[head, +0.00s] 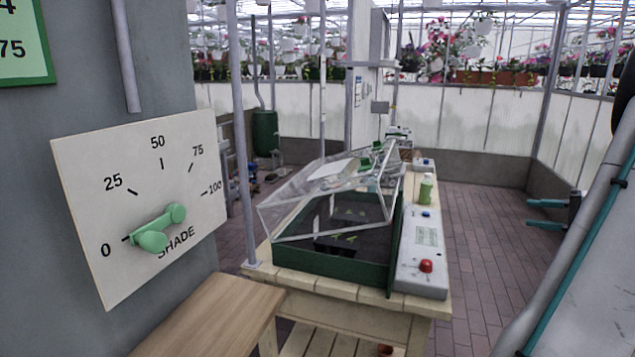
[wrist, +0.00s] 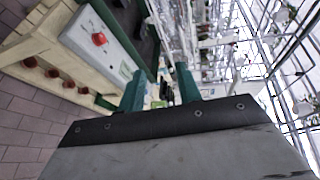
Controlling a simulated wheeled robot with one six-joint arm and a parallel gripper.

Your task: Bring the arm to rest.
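My gripper (head: 530,213) is at the right of the head view, held over the open brick floor to the right of the bench. Its two teal fingers point left and stand apart with a clear gap. In the wrist view my gripper (wrist: 160,83) also shows both fingers spread, with only background between them. It touches nothing that I can see. Part of my arm (head: 570,240) runs along the right edge of the head view.
A wooden bench (head: 345,294) carries a green-sided tray (head: 330,267) under a tilted clear lid (head: 285,215). A control panel with a red button (head: 426,266) and a green bottle (head: 426,188) stand beside it. A SHADE dial (head: 80,180) has its green knob toward 0. The brick floor (head: 475,215) is clear.

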